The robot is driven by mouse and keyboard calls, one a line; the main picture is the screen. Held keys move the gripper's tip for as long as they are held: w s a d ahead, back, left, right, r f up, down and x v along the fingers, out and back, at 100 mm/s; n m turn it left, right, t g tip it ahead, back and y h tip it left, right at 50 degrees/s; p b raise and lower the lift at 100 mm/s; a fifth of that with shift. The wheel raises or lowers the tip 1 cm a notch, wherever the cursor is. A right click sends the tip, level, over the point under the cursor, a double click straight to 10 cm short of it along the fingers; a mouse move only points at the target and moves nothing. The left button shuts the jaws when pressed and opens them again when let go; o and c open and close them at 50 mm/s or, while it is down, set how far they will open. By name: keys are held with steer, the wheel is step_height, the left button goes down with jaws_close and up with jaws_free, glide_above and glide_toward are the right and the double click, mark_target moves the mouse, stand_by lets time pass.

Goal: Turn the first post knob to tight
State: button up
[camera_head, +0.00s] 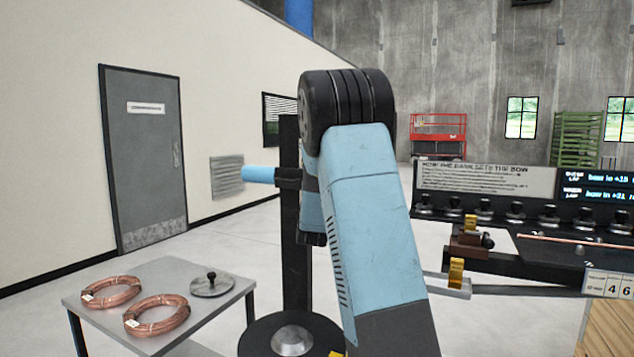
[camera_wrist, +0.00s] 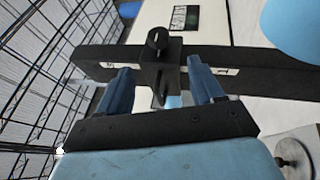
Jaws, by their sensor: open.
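In the wrist view, my gripper (camera_wrist: 160,66) is open, with its two blue fingers on either side of a black block (camera_wrist: 175,52) with a round black knob (camera_wrist: 158,38) above it. A narrow pointed piece hangs below the block between the fingers. I cannot tell whether either finger touches the knob or block. The block sits on a long black post (camera_wrist: 270,76) with small white labels, too blurred to read. In the head view, the dark post (camera_head: 293,230) stands upright on a round black base (camera_head: 260,340). My arm hides the gripper and the knob there.
A light-blue cylinder (camera_head: 258,175) sticks out left of the post. A grey table (camera_head: 185,277) at left holds two copper coils (camera_head: 112,291) (camera_head: 157,315) and a knobbed disc (camera_head: 212,285). A black bench (camera_head: 550,250) with several knobs stands at right.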

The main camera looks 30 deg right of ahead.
steer(key=x, duration=1.3)
steer(key=shift+w+d, duration=0.15)
steer(key=shift+w, duration=0.1)
steer(key=shift+c, duration=0.2)
steer(key=c, duration=0.9)
